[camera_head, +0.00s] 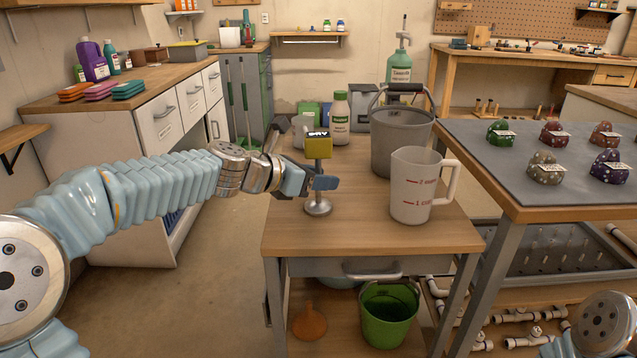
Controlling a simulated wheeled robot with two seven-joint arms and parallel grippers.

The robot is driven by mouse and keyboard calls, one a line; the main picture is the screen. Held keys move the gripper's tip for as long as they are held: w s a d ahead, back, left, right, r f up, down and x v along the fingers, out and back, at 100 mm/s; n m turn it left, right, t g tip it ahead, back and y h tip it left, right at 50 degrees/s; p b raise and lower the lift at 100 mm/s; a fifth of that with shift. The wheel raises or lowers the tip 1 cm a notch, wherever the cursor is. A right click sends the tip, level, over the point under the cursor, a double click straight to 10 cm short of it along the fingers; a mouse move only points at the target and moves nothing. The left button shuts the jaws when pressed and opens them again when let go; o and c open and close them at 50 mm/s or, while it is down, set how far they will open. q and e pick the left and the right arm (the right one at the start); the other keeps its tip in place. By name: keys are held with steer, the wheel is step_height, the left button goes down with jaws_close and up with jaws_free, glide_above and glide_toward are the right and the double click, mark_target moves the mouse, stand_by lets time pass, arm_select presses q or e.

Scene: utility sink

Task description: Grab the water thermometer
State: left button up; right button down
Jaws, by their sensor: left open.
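A small device with a yellow head and a dark labelled face (318,146), which looks like the water thermometer, stands upright on a round metal base near the left side of the wooden table (360,237). My left gripper (312,181) reaches in from the left at the height of its stem, just below the yellow head. The gripper is open. One blue-grey finger shows to the right of the stem; I cannot tell whether the fingers touch it. Part of my right arm shows in the lower right corner, but its gripper is out of view.
A clear measuring jug (409,190) stands right of the device, with a grey bucket (400,140) behind it. A green bucket (387,318) is on the lower shelf. A grey-topped bench (560,190) is at right.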

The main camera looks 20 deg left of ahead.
arm_select(q)
steer(key=shift+x, duration=0.95)
jaws_close()
steer(key=shift+r, duration=0.15)
